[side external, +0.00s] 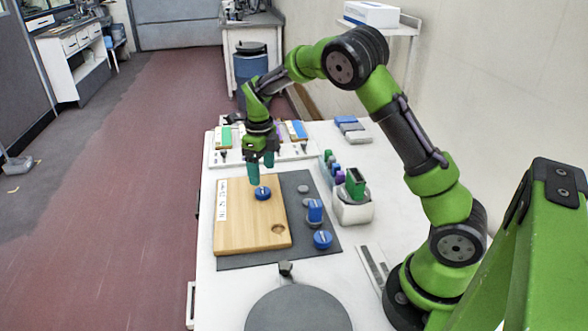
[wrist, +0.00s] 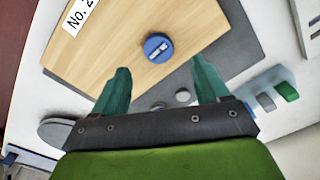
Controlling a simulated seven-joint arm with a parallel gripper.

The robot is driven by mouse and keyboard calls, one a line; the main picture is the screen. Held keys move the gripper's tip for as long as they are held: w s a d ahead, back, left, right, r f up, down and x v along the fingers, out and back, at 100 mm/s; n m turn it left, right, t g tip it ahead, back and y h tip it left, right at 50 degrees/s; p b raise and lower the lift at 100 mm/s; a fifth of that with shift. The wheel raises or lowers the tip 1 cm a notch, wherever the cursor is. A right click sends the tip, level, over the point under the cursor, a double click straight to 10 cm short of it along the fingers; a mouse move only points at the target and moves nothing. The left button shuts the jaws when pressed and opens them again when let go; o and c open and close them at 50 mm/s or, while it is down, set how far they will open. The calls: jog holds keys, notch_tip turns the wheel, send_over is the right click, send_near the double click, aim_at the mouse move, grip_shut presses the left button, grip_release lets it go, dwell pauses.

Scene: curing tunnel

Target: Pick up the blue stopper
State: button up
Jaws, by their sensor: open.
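A round blue stopper (side external: 262,193) with a pale mark on top sits on the wooden board (side external: 236,228). In the wrist view the stopper (wrist: 158,47) lies on the board (wrist: 110,62), ahead of and between the lines of my two teal fingers. My gripper (side external: 261,168) is open and empty, pointing down just above the stopper. In the wrist view my gripper (wrist: 160,66) has its fingers wide apart, with nothing between the tips. I cannot tell the exact height gap.
The board has a round hole (side external: 278,229) and lies on a dark grey mat (side external: 305,255). A blue block (side external: 315,211) and another round blue piece (side external: 322,239) stand to the right. A white holder (side external: 353,208) carries a green piece. A grey disc (side external: 298,312) is in front.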

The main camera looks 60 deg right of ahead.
aim_at(262, 190)
jog(key=shift+w+a+f, duration=0.1)
jog(key=shift+a+f, duration=0.05)
jog(key=shift+f, duration=2.95)
jog(key=shift+c, duration=0.4)
jog(key=c, duration=1)
jog(key=shift+c, duration=0.2)
notch_tip(262, 190, up, 15)
